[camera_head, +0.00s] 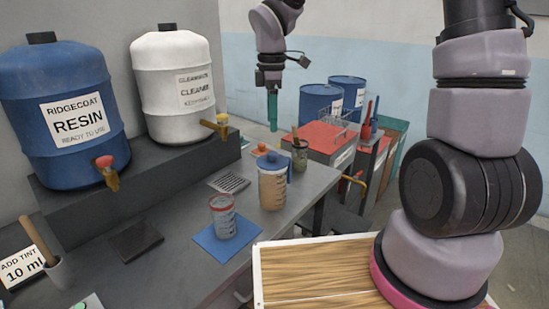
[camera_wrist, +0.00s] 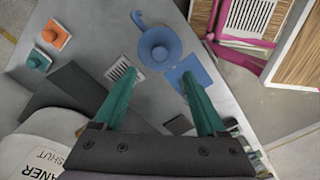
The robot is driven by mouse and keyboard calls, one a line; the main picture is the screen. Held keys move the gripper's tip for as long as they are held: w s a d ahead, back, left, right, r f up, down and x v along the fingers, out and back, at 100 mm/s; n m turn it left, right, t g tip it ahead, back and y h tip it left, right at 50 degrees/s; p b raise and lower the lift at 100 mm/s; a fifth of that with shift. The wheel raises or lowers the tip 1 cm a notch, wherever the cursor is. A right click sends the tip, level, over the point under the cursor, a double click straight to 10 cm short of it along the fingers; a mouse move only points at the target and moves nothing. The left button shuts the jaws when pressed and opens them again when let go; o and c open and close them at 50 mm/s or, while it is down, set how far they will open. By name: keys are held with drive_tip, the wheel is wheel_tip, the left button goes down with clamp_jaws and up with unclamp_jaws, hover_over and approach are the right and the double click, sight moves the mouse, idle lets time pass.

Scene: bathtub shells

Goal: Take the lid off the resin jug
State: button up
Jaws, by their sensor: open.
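The resin jug (camera_head: 272,190), a clear jug with tan contents, stands upright on the grey bench. Its blue lid (camera_head: 272,161) sits on top, with a blue handle at the right side. In the wrist view the lid (camera_wrist: 158,47) shows from above as a blue disc with a darker round centre, and the handle (camera_wrist: 139,18) sticks out at its upper left. My gripper (camera_head: 272,108) hangs well above and behind the jug, fingers pointing down. In the wrist view my gripper (camera_wrist: 162,74) has its two green fingers wide apart, with nothing between them; the lid lies just beyond the tips.
A clear measuring cup (camera_head: 222,216) stands on a blue mat (camera_head: 227,246) in front of the jug. A drain grate (camera_head: 229,182) lies left of it. A jar (camera_head: 299,156) and an orange-capped item (camera_head: 260,150) are behind. Resin (camera_head: 55,100) and cleaner (camera_head: 172,85) drums stand on a raised shelf.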

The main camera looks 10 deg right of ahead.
sight(272, 153)
wheel_tip(272, 153, down, 10)
drive_tip(key=shift+r, duration=0.1)
clamp_jaws()
idle(0.5)
